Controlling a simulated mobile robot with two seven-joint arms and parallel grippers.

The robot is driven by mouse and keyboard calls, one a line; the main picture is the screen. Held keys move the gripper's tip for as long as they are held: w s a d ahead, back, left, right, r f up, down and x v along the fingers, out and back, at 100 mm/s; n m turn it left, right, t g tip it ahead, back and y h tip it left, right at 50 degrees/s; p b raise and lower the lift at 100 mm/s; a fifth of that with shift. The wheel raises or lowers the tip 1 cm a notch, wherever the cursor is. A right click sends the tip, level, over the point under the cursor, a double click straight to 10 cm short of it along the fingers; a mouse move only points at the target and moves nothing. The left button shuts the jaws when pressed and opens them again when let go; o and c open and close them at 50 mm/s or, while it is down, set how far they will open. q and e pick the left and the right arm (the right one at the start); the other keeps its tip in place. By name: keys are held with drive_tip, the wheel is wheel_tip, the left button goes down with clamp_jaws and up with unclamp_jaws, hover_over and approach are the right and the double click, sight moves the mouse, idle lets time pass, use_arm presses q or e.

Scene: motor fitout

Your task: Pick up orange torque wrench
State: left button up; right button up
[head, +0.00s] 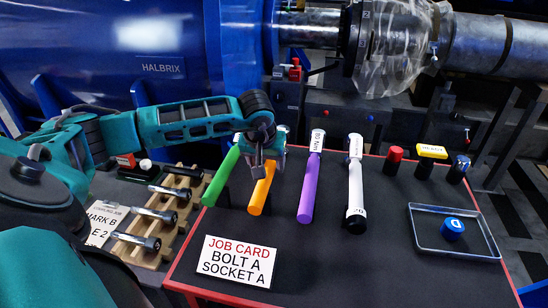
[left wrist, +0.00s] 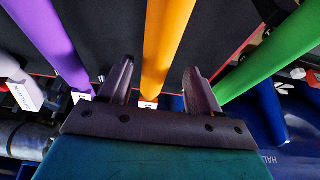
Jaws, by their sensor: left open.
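The orange torque wrench (head: 262,190) lies on the dark table top between a green wrench (head: 220,177) and a purple wrench (head: 310,185). My left gripper (head: 258,170) is over the upper part of the orange wrench in the head view and hides its far end. In the left wrist view the orange wrench (left wrist: 163,45) runs between the two spread fingers of my left gripper (left wrist: 160,85), with a gap on each side. The left gripper is open and empty. Whether the fingers are level with the handle or above it I cannot tell. My right gripper is not in view.
A white wrench (head: 355,185) lies right of the purple one. Red, yellow and blue-capped sockets (head: 394,160) stand farther right, near a metal tray (head: 470,247) holding a blue piece. A job card (head: 237,260) lies in front. A wooden rack (head: 157,235) with bolts is at left.

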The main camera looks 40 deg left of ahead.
use_arm(q)
drive_tip(key=x, duration=0.4)
drive_tip(key=shift+d+f, duration=0.25)
drive_tip(key=shift+f, duration=0.2)
clamp_jaws()
drive_tip(key=shift+w+r, duration=0.15)
